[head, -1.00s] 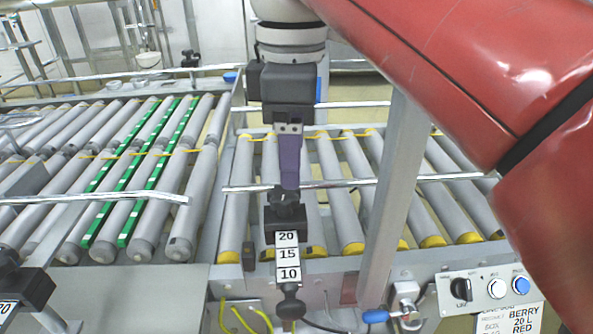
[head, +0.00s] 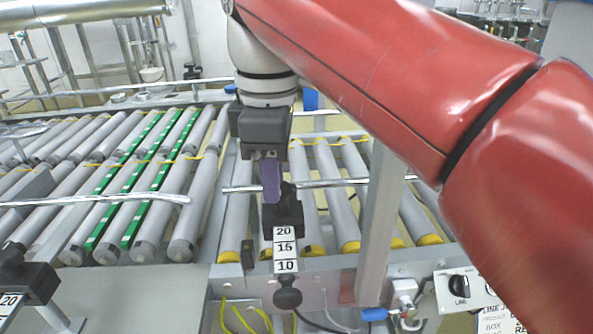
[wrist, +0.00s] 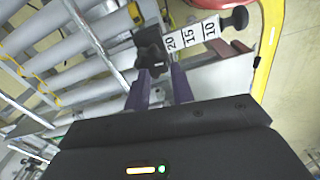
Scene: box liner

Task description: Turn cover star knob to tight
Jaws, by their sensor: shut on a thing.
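The black star knob (head: 288,192) sits on top of the black clamp block (head: 282,217) at the conveyor's front rail. Below the block hangs a white scale plate (head: 284,250) marked 20, 15, 10. My gripper (head: 271,198) points down at the knob, its purple fingers partly covering it. In the wrist view, the purple fingers (wrist: 158,78) reach to the star knob (wrist: 151,47) from either side and are shut on it. The exact contact of the fingertips is hard to see. The scale plate (wrist: 192,36) extends to the right there.
A chrome guide rail (head: 330,183) runs beside the knob. A grey post (head: 380,220) stands to the right. Grey rollers (head: 335,200) lie behind. A ball-ended rod (head: 288,298) hangs below the scale. Another black clamp (head: 22,275) is at front left. A switch panel (head: 468,292) is at right.

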